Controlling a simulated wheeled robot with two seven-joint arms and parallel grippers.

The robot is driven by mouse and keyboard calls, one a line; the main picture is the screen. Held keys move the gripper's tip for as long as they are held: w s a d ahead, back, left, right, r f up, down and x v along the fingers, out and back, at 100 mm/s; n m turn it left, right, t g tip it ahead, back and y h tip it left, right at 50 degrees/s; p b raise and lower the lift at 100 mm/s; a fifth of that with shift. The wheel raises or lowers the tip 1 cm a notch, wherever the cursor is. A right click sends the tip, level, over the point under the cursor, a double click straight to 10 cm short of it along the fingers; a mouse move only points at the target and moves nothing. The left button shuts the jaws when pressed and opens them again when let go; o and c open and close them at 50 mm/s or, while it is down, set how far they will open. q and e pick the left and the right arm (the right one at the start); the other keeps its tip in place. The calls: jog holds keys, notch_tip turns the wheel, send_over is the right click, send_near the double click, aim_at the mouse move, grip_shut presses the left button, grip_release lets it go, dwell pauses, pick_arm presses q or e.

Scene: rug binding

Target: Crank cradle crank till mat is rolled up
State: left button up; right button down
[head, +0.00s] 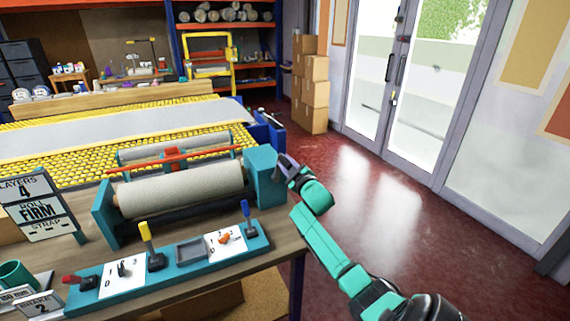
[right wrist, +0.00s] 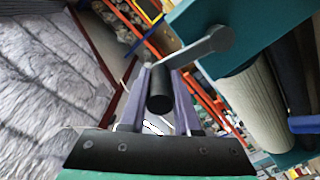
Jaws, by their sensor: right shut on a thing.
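The roll cradle has teal end blocks (head: 262,172) and holds a beige rolled mat (head: 180,190) lying between them. The same roll shows in the right wrist view (right wrist: 258,108). The crank has a grey arm (right wrist: 205,47) coming off the teal block and a dark cylindrical handle (right wrist: 160,90). My right gripper (head: 284,162) is at the right end of the cradle. In the right wrist view its two fingers (right wrist: 160,85) stand either side of the handle, shut on it. My left gripper is in neither view.
A teal control panel (head: 170,266) with levers lies along the table's front edge. A sign (head: 38,205) reads layers 4, roll firm, strap. Behind is a yellow roller bed (head: 60,150) with a grey sheet on it. Stacked boxes (head: 310,90) stand behind; the red floor at right is clear.

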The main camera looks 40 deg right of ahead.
jog(key=shift+d+r, duration=0.1)
jog(key=shift+r, duration=0.1)
jog(key=c, duration=0.8)
grip_release()
jog(key=shift+o, duration=0.9)
jog(key=shift+s+f, duration=0.1)
jog(key=shift+f, duration=0.05)
jog(key=shift+s+f, duration=0.1)
jog(key=b+v, duration=0.1)
jog(key=v, duration=1.3)
jog(key=shift+b, duration=0.3)
jog(key=shift+s, duration=0.15)
